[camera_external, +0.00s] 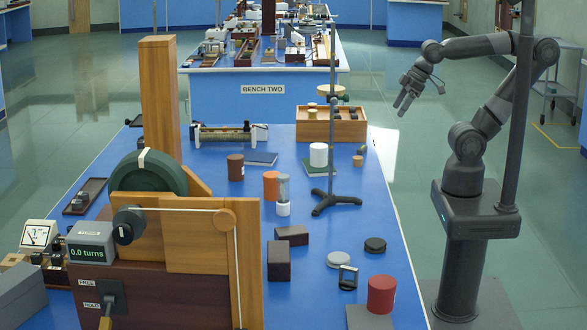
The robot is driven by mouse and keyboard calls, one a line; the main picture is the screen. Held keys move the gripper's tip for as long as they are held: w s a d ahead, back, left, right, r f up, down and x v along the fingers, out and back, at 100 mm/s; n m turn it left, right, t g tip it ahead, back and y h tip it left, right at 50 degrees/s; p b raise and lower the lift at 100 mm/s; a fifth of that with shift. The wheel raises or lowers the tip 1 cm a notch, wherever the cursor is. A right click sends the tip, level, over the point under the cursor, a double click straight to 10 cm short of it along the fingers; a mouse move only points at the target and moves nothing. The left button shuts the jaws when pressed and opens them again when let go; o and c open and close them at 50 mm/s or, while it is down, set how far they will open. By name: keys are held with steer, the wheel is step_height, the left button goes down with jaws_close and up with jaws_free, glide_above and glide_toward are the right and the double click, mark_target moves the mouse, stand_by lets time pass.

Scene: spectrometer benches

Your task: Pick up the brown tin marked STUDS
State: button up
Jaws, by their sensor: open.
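A brown cylindrical tin (235,168) stands upright on the blue bench top, left of the middle; any marking on it is too small to read. My gripper (402,106) is open and empty. It hangs in the air to the right of the bench and is well apart from the tin.
A dark stand (335,201) with a tall rod rises between my gripper and the brown tin. A wooden winch apparatus (185,240) fills the front left.

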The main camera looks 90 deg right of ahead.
steer(key=w+d+r, duration=0.1)
steer(key=w+r, duration=1.3)
steer(key=w, duration=0.3)
steer(key=n+g, duration=0.1)
glide_above(238, 156)
steer(key=s, duration=0.3)
step_height(238, 156, down, 10)
steer(key=f, duration=0.8)
steer(key=w+f, duration=0.1)
steer(key=f, duration=0.8)
steer(key=w+f, duration=0.1)
steer(key=f, duration=0.8)
steer(key=shift+a+x, duration=0.2)
steer(key=shift+x, duration=1.35)
steer(key=shift+a+x, duration=0.2)
steer(key=shift+x, duration=1.35)
